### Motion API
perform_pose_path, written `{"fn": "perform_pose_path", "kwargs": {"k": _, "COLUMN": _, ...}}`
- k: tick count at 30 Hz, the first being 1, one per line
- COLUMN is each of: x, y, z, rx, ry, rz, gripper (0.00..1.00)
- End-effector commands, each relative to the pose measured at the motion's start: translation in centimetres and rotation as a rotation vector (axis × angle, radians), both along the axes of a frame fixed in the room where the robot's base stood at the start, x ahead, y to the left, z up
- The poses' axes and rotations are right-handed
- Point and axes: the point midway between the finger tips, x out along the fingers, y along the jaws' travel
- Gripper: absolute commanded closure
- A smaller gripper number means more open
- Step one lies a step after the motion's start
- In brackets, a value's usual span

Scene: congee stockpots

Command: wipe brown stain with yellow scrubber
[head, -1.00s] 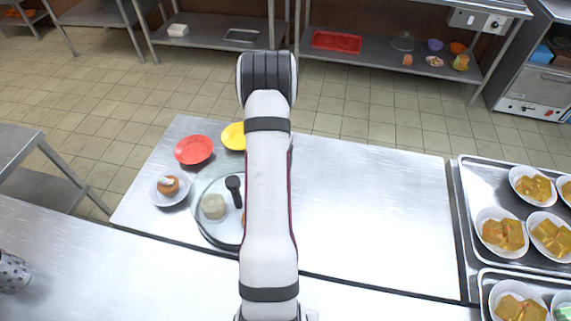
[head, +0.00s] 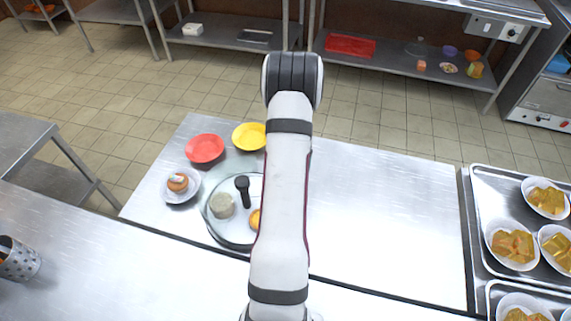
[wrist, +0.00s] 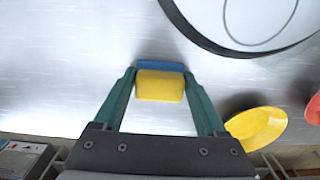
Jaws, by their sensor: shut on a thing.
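My gripper (wrist: 160,84) is shut on the yellow scrubber (wrist: 160,88), a small yellow block with a blue layer along its far side. The scrubber sits between the two green fingers, over the bare steel table (wrist: 60,70). I cannot tell whether it touches the table. In the head view my arm hides the gripper and the scrubber. No brown stain shows in either view.
A large glass lid (head: 222,240) with a black handle lies left of my arm. A yellow plate (head: 249,136), a red plate (head: 205,148) and a white plate (head: 180,197) with food stand nearby. Trays (head: 484,200) of bowls stand right. The table right of my arm is clear.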

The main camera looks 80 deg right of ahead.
Motion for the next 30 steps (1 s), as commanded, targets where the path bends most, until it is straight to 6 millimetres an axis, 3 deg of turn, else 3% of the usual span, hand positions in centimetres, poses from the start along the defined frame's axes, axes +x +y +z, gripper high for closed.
{"fn": "perform_pose_path", "kwargs": {"k": 14, "x": -4.4, "y": 0.0, "z": 0.0, "rx": 0.001, "ry": 0.001, "rz": -0.001, "gripper": 0.78}}
{"fn": "perform_pose_path", "kwargs": {"k": 16, "x": -4.4, "y": 0.0, "z": 0.4, "rx": 0.000, "ry": 0.000, "rz": 0.000, "gripper": 0.78}}
{"fn": "perform_pose_path", "kwargs": {"k": 18, "x": -4.4, "y": 0.0, "z": 2.1, "rx": -0.003, "ry": 0.000, "rz": 0.000, "gripper": 0.78}}
{"fn": "perform_pose_path", "kwargs": {"k": 30, "x": -4.3, "y": 0.0, "z": 5.7, "rx": -0.001, "ry": 0.000, "rz": 0.000, "gripper": 0.78}}
